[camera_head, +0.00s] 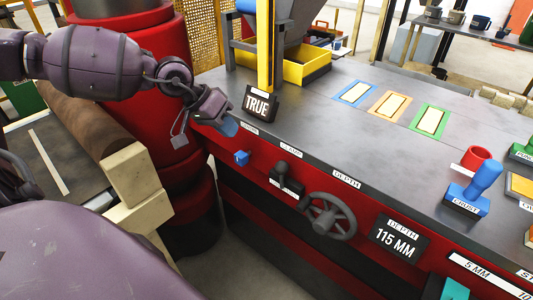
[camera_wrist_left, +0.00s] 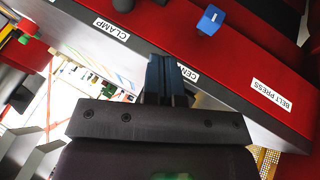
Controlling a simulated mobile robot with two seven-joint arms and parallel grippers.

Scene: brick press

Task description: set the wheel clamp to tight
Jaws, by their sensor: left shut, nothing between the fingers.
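The clamp control is a black lever (camera_head: 287,178) on the red front of the press bench, below the CLAMP label (camera_head: 291,152). Its setting cannot be read. The dark handwheel (camera_head: 330,215) sits to its right, below the DEPTH label. My left gripper (camera_head: 229,127) is shut and empty, above the bench edge near the TRUE sign, up and left of the lever and apart from it. In the left wrist view its shut fingers (camera_wrist_left: 166,78) lie beside the centre label, and the CLAMP label (camera_wrist_left: 110,29) is at upper left. My right gripper is not in view.
A blue knob (camera_head: 241,157) sticks out left of the lever. The TRUE sign (camera_head: 259,104) and a yellow post (camera_head: 266,50) stand close to the gripper. A depth display (camera_head: 397,242) reads 115 MM. The middle of the grey bench top (camera_head: 310,120) is clear.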

